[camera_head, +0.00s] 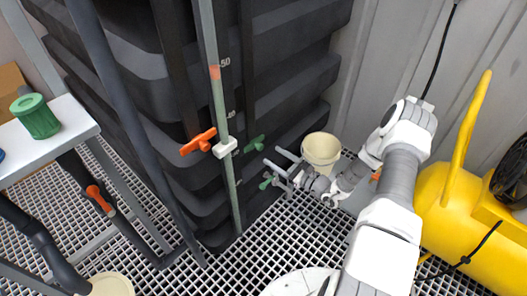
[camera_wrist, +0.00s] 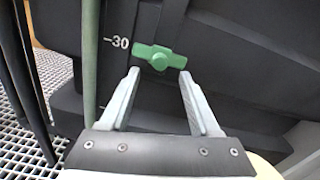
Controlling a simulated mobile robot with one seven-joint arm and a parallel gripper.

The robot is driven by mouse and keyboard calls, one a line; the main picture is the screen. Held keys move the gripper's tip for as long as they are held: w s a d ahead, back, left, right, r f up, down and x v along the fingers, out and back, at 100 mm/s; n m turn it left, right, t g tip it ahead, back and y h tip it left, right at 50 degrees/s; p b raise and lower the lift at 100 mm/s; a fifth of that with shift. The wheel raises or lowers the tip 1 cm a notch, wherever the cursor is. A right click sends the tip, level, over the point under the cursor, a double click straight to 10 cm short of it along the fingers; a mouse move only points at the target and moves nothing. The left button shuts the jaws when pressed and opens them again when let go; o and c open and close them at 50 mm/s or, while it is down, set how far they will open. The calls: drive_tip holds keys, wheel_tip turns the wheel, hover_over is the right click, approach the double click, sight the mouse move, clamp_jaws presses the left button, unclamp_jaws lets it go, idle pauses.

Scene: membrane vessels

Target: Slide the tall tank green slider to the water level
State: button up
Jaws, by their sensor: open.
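A tall black tank (camera_head: 290,50) fills the middle of the head view. A pale green level tube (camera_head: 217,100) runs down its front, with scale numbers and an orange-red band. My gripper (camera_head: 278,159) is open and empty. Its fingertips (camera_wrist: 158,74) are just short of that slider, one towards each end. I cannot make out the water level.
An orange handle (camera_head: 198,141) with a white block (camera_head: 225,148) sits by the tube. A cream bucket (camera_head: 321,150) stands near my gripper. A yellow machine (camera_head: 455,225) is at the right. A white table (camera_head: 60,130) with a green cylinder (camera_head: 35,116) is at the left.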

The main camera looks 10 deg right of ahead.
sight(262, 149)
drive_tip(key=x, duration=0.6)
drive_tip(key=shift+b, duration=0.4)
clamp_jaws()
idle(0.9)
